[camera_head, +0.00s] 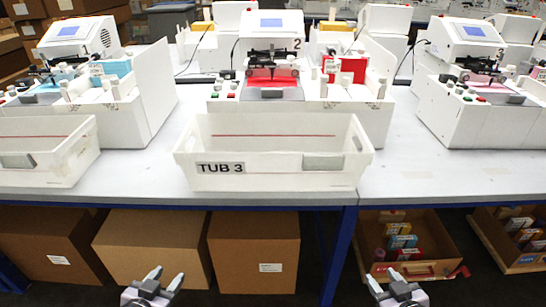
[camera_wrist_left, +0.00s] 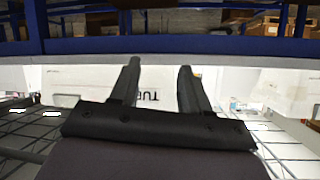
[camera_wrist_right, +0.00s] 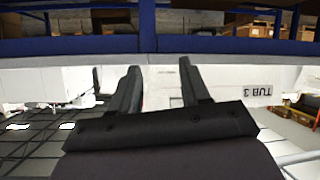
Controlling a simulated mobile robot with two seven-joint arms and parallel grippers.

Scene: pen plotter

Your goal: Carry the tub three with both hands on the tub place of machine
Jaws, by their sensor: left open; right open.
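The white tub labelled TUB 3 (camera_head: 273,180) stands upright on the table near its front edge, in front of the middle machine (camera_head: 270,75), which is marked 2. My left gripper (camera_head: 164,276) is open and empty, below and in front of the tub's left side. My right gripper (camera_head: 386,283) is open and empty, below and in front of its right end. Neither touches the tub.
Another white tub (camera_head: 50,165) stands to the left. A machine marked 3 (camera_head: 480,110) stands at the right, another machine (camera_head: 90,80) at the left. The table (camera_head: 420,180) is clear right of the tub. Cardboard boxes (camera_head: 253,250) and trays (camera_head: 405,245) sit below.

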